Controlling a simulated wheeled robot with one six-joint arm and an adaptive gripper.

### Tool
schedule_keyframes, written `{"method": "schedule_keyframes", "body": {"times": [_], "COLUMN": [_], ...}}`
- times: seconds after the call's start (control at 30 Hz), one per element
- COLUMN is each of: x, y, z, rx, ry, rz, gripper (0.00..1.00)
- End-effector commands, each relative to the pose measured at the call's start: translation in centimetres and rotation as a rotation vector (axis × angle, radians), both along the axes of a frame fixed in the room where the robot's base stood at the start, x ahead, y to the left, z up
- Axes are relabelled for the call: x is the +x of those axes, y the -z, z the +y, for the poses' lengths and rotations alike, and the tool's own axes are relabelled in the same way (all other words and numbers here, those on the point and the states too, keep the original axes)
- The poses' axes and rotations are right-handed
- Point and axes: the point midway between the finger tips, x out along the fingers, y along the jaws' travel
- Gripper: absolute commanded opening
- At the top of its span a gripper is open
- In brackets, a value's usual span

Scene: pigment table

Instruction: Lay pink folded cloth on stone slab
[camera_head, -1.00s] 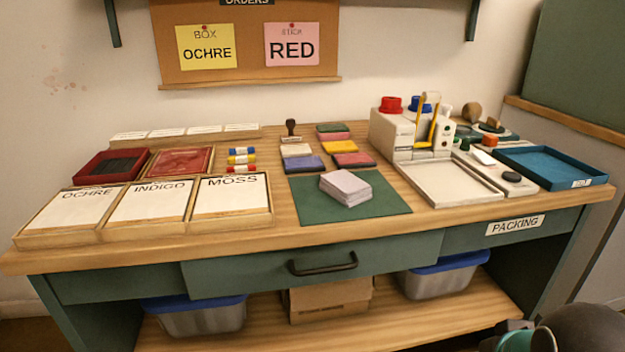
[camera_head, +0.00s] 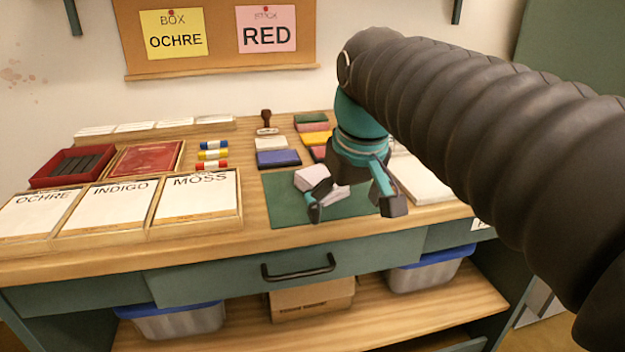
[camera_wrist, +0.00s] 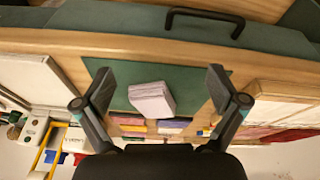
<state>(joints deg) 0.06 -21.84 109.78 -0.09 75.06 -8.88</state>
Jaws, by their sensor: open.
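A pale pink folded stack (camera_head: 311,178), which I take for the folded cloth, lies on a green mat (camera_head: 283,212) near the table's front. My gripper (camera_head: 353,208) is open and empty above the mat, its fingers apart. In the wrist view, the stack (camera_wrist: 152,98) shows between and beyond the spread fingers (camera_wrist: 160,77). A pale flat slab (camera_head: 422,183), likely the stone slab, lies right of the mat, mostly hidden behind my arm in the head view. It also shows at the left in the wrist view (camera_wrist: 30,75).
Trays labelled OCHRE, INDIGO and MOSS (camera_head: 194,203) stand left of the mat. Coloured flat blocks (camera_head: 278,158) and a stamp (camera_head: 266,122) are behind it. A drawer handle (camera_head: 298,268) is on the table front. My arm hides the table's right side.

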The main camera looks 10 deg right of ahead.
Motion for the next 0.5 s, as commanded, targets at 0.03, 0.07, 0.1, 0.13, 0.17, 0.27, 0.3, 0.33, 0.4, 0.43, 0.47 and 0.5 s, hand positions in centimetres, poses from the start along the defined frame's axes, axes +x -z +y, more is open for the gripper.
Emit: {"method": "schedule_keyframes", "body": {"times": [0.03,0.07,0.1,0.13,0.17,0.27,0.3,0.33,0.4,0.43,0.47,0.5], "x": [1.7,2.4,3.5,4.2,5.0,7.4,8.2,8.9,10.2,10.7,11.1,11.6], "y": [-1.5,-2.3,-3.4,-4.1,-4.9,-7.0,-7.8,-8.3,-9.3,-9.6,-9.9,-10.3], "z": [0.0,0.0,0.0,0.0,-0.1,-0.2,-0.2,-0.2,-0.3,-0.4,-0.4,-0.4], "rx": [-0.006,-0.009,-0.013,-0.015,-0.019,-0.026,-0.028,-0.030,-0.032,-0.032,-0.032,-0.033], "ry": [-0.019,-0.032,-0.049,-0.060,-0.074,-0.114,-0.130,-0.142,-0.168,-0.177,-0.186,-0.197], "rz": [0.025,0.041,0.062,0.079,0.094,0.145,0.166,0.181,0.213,0.225,0.237,0.250], "gripper": [0.96,0.96,0.96,0.96,0.96,0.96,0.96,0.96,0.96,0.96,0.96,0.96]}}
